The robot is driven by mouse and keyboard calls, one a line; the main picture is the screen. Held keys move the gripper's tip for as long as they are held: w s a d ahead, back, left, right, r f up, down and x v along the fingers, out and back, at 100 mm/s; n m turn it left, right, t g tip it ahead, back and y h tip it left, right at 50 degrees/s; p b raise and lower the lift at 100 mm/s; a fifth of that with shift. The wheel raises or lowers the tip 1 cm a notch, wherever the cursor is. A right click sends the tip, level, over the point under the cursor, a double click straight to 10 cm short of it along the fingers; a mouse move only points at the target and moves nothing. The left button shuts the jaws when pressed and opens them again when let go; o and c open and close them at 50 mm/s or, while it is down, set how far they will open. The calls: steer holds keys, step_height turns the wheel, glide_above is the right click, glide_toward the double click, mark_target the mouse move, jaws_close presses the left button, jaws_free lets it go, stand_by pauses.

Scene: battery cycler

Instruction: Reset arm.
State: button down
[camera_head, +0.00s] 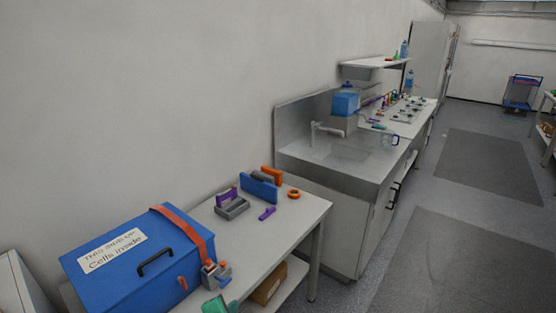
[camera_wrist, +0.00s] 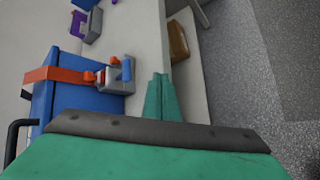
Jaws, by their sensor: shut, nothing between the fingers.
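My gripper (camera_wrist: 160,98) shows in the wrist view with its green fingers together, shut and empty. Its green tip also shows at the bottom edge of the head view (camera_head: 218,305), close to the front right corner of the blue box (camera_head: 110,285). The box also shows at the left of the wrist view (camera_wrist: 88,103). The fingers point along the front edge of the table, to the right of the grey buckle (camera_wrist: 118,76) and apart from it. Most of my arm is out of view.
An orange strap (camera_head: 183,228) runs over the box to the grey and blue buckle. Purple, blue, grey and orange parts stand on the table (camera_head: 300,220). A cardboard box (camera_head: 267,284) lies on the lower shelf.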

steer(key=s+d+f+m+t, duration=0.1)
steer(key=s+d+f+m, duration=0.25)
steer(key=s, duration=0.35)
steer(key=s+d+f+m+t+y, duration=0.1)
steer(key=s+d+f+m, duration=0.25)
steer(key=s, duration=0.35)
steer(key=s+d+f+m, duration=0.3)
steer(key=s+f, duration=0.1)
steer(key=s, duration=0.3)
steer(key=s+d+r+m+t, duration=0.1)
steer(key=s+r+m, duration=0.4)
steer(key=s, duration=0.5)
steer(key=s+d+r+m+t, duration=0.2)
steer(key=s+r+m, duration=0.3)
steer(key=s+m, duration=0.3)
steer(key=s, duration=0.3)
steer(key=shift+d, duration=0.2)
